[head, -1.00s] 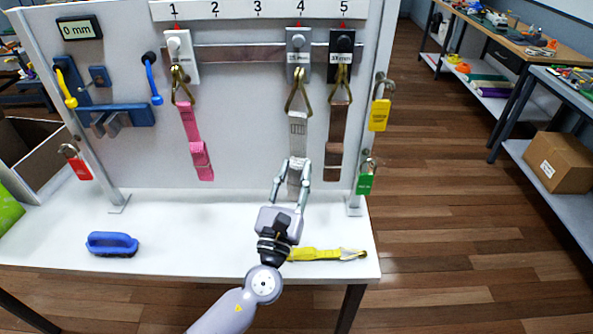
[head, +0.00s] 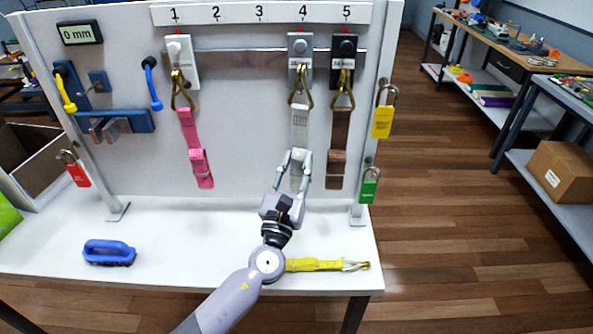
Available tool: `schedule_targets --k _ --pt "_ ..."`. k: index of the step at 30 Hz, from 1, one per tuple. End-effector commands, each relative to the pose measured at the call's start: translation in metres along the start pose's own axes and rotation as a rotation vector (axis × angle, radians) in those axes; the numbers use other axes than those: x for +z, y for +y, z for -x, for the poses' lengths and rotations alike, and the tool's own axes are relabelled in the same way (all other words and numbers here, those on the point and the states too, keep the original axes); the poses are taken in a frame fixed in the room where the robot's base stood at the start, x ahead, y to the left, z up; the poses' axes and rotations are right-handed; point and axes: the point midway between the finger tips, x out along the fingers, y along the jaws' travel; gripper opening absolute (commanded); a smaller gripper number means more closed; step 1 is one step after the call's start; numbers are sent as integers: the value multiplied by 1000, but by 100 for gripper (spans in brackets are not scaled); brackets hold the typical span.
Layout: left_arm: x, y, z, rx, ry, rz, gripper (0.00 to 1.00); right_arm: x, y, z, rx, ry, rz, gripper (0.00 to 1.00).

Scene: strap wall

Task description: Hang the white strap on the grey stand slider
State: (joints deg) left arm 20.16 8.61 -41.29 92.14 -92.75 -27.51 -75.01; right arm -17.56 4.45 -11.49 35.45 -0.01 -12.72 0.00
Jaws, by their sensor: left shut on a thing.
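The white strap (head: 299,130) hangs upright below the grey slider (head: 300,47) at mark 4. Its brass triangular ring (head: 301,90) overlaps the lower part of that slider. I cannot tell whether the ring is around the slider's hook or just in front of it. My left gripper (head: 296,157) is shut on the lower part of the white strap, with one finger on each side. The fingers partly hide the strap's lower end. My right gripper is not in view.
A brown strap (head: 339,135) hangs close by on the black slider (head: 343,50), and a pink strap (head: 190,130) on the white slider (head: 178,50). A yellow strap (head: 315,265) and a blue-handled brush (head: 109,252) lie on the table. A green padlock (head: 369,187) hangs at right.

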Motion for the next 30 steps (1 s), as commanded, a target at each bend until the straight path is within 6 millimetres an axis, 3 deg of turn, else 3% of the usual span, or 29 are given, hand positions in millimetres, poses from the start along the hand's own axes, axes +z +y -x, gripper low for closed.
schedule_targets --k 9,18,30 --pt "-8 5 -17 0 -2 -1 0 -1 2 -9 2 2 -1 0" --pt "-21 8 -22 0 -2 -1 0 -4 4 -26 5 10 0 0" --pt "-23 8 -24 0 -2 0 0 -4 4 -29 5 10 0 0"
